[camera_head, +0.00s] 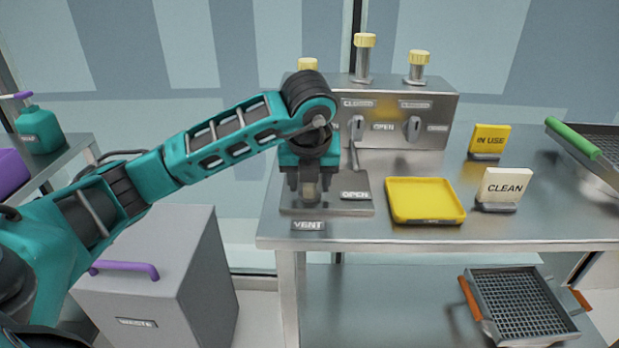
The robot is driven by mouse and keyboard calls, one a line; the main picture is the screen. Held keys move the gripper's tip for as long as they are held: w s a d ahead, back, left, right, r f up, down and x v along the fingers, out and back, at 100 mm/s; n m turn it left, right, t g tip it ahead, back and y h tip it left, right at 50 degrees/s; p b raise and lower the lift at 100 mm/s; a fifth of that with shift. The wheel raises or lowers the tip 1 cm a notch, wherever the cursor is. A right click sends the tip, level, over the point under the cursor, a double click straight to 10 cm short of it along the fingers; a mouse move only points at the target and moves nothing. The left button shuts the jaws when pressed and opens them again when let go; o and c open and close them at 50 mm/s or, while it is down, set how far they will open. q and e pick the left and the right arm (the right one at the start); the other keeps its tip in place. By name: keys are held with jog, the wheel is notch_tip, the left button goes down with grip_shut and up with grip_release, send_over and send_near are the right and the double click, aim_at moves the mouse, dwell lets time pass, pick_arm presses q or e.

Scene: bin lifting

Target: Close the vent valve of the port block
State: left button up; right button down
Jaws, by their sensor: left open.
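A VENT label (308,225) is on the table's front edge just below. My left gripper (309,194) points down over the left part of this plate, open, with a small greyish-tan piece between its fingers. That piece may be the vent valve's handle; the gripper hides much of it. My right gripper is out of view.
A yellow tray (426,216), a CLEAN sign (501,186) and a yellow IN USE sign (489,140) stand to the right. A mesh basket (590,140) lies at the far right, another (522,305) on the lower shelf. A grey bin (170,270) stands left of the table.

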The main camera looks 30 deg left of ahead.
pick_arm(q)
jog(key=shift+r, duration=0.15)
jog(key=shift+r, duration=0.35)
jog(key=p+v, duration=0.3)
jog(key=v, duration=0.9)
jog(key=shift+s, duration=0.2)
jog(key=shift+f, duration=0.1)
